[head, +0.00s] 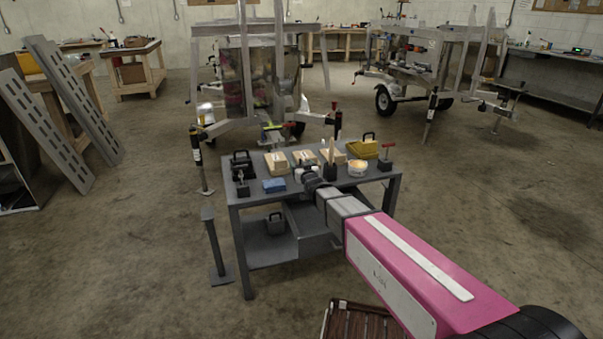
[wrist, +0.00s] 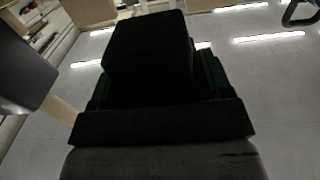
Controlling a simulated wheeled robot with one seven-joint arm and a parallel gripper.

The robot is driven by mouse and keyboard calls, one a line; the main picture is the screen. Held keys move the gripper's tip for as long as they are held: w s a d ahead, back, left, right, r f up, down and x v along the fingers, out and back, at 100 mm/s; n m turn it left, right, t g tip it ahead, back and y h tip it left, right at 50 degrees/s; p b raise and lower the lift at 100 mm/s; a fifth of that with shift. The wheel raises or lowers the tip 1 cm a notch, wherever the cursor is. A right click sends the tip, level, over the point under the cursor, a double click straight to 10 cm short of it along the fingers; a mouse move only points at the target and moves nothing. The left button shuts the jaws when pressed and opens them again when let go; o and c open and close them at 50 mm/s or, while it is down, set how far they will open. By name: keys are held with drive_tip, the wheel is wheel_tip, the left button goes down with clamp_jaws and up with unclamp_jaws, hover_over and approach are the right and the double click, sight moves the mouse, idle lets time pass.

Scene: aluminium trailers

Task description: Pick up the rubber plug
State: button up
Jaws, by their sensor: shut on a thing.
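My gripper (head: 309,180) is low over the front part of the grey metal table (head: 396,185), at the end of my outstretched arm. In the wrist view my gripper (wrist: 165,95) is dark and its jaws are shut on a black block (wrist: 148,48), which appears to be the rubber plug. The block fills the upper middle of that view. Its far side and the jaw contact are hard to make out in the dark. In the head view the plug is too small or hidden to make out.
On the table stand wooden blocks (head: 277,162), a blue box (head: 274,185), a black case (head: 241,162), a round tub (head: 357,168), a yellow case (head: 363,149) and a red-handled clamp (head: 386,157). A trailer (head: 262,80) stands behind. A brown crate (head: 352,322) is on the floor.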

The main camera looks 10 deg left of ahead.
drive_tip(key=s+a+r, duration=0.4)
drive_tip(key=s+r, duration=0.3)
drive_tip(key=s, duration=0.4)
drive_tip(key=w+d+r+m+t+h, duration=0.1)
drive_tip(key=w+d+r, duration=0.4)
drive_tip(key=d, duration=1.1)
drive_tip(key=w+d+r+m+t+h, duration=0.1)
drive_tip(key=w+d+r+m+h, duration=0.2)
drive_tip(key=d+r, duration=0.8)
drive_tip(key=w+d+r+m+h, duration=0.2)
drive_tip(key=w+d+r+h, duration=0.3)
drive_tip(key=d, duration=1.6)
drive_tip(key=w+r, duration=0.3)
drive_tip(key=shift+d+t+h, duration=0.3)
drive_tip(key=shift+d+t, duration=0.1)
drive_tip(key=shift+r, duration=0.1)
